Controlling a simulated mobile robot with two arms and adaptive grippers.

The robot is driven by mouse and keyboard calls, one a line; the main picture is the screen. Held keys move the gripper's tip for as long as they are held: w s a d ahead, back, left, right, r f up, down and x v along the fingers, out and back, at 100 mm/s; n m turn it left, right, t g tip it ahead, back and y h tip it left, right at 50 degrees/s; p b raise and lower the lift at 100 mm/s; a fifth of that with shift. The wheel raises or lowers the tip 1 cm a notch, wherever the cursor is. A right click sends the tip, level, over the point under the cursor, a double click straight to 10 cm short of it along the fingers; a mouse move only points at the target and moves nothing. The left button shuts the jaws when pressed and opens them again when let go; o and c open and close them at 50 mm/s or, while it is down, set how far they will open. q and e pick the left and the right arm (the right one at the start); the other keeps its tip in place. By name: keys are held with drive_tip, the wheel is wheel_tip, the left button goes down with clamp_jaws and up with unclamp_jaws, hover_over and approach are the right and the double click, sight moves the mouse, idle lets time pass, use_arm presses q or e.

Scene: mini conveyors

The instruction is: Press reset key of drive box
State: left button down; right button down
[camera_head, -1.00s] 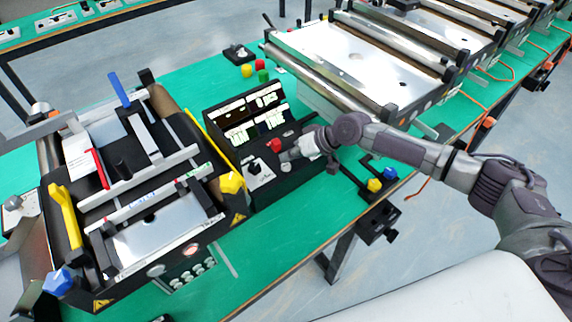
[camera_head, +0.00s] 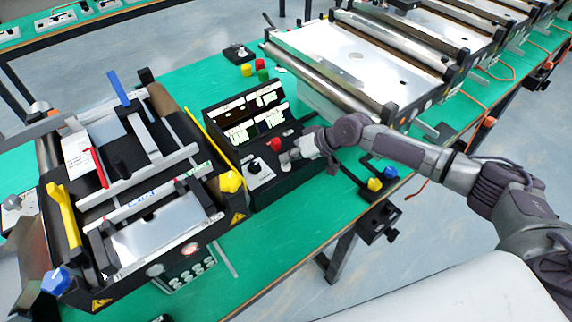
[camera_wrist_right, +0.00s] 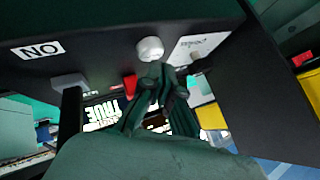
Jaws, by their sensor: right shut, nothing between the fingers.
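The drive box (camera_head: 236,127) is black with lit displays and a sloped control panel, at the middle of the head view. Its panel carries a red knob (camera_head: 275,144), a switch on a white plate (camera_head: 255,167) and a pale round key (camera_head: 286,166) by my gripper. My right gripper (camera_head: 293,156) is shut and empty, right at the panel. In the right wrist view the closed fingertips (camera_wrist_right: 160,92) point at the box, close to a whitish round key (camera_wrist_right: 150,48). I cannot tell whether they touch it, or read its label.
A conveyor unit with a yellow handle (camera_head: 63,213) and yellow knob (camera_head: 230,182) stands left of the box. A silver conveyor (camera_head: 345,62) lies behind and right. Yellow and blue knobs (camera_head: 381,179) sit at the front edge of the green table (camera_head: 262,240).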

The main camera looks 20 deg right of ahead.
sight(288, 165)
drive_tip(key=shift+f+b, duration=0.35)
drive_tip(key=shift+f, duration=0.25)
idle(0.7)
idle(0.4)
drive_tip(key=shift+r+p, duration=0.85)
drive_tip(key=shift+r, duration=0.05)
wheel_tip(288, 165, up, 5)
drive_tip(key=p, duration=0.4)
drive_tip(key=shift+r, duration=0.1)
idle(0.4)
